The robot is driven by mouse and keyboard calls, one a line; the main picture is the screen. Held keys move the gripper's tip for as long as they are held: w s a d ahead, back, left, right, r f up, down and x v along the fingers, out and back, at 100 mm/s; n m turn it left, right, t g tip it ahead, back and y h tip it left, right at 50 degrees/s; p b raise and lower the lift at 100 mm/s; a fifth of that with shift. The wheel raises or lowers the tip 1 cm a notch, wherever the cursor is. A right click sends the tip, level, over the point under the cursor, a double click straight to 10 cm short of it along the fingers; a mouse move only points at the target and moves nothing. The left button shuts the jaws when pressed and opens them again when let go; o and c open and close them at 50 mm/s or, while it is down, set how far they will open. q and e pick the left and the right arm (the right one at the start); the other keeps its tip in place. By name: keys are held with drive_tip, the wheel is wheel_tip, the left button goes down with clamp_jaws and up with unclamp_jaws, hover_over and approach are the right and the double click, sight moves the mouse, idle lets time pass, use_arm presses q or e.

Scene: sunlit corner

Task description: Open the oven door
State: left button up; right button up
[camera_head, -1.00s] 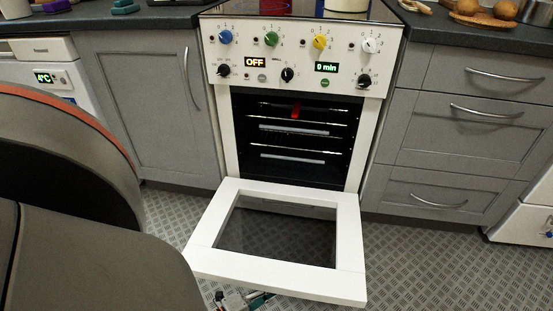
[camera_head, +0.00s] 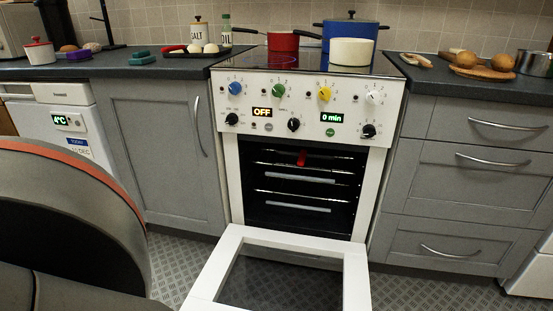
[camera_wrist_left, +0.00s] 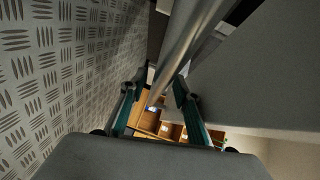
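The white oven door (camera_head: 355,280) is folded down in front of the oven (camera_head: 300,190), nearly level, and its front part is cut off by the picture's lower edge. The dark oven inside with its racks shows. In the left wrist view a metal bar (camera_wrist_left: 190,35), which looks like the door handle, runs between the fingers of my left gripper (camera_wrist_left: 160,88). The fingers stand apart on both sides of the bar; I see no firm grip on it. My left gripper is out of the head view. My right gripper is in neither view.
Grey cabinets (camera_head: 160,150) and drawers (camera_head: 470,190) flank the oven. A red pot (camera_head: 283,41), a blue pot (camera_head: 360,33) and a white pot (camera_head: 351,52) stand on the hob. The patterned floor (camera_head: 180,265) shows clear at the door's left.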

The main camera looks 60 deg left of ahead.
use_arm(q)
drive_tip(key=s+r, duration=0.1)
drive_tip(key=s, duration=1)
drive_tip(key=shift+s+d+r, duration=0.35)
drive_tip(key=shift+s+d, duration=0.05)
